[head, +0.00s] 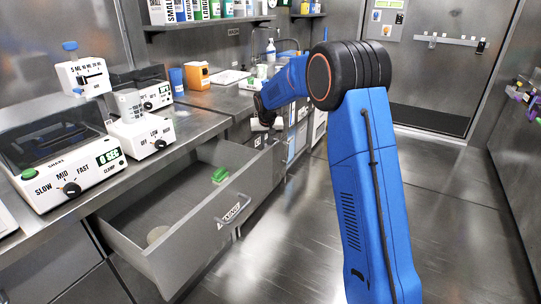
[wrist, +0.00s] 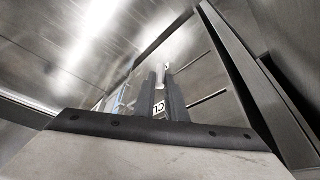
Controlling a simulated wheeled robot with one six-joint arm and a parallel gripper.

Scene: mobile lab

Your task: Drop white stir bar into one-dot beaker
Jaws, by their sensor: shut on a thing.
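My gripper (head: 264,118) is at the end of the blue arm, near the counter's front edge beyond the open drawer. In the wrist view its two dark fingers (wrist: 160,90) are close together on a small pale thing, which looks like the white stir bar (wrist: 160,74); its ends are partly hidden. A clear beaker (head: 129,104) stands upright on a white stirrer (head: 142,136) on the left counter, well apart from my gripper. Its dot marking is too small to tell, so I cannot tell if it is the one-dot beaker.
The floor (head: 450,210) at right is clear.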

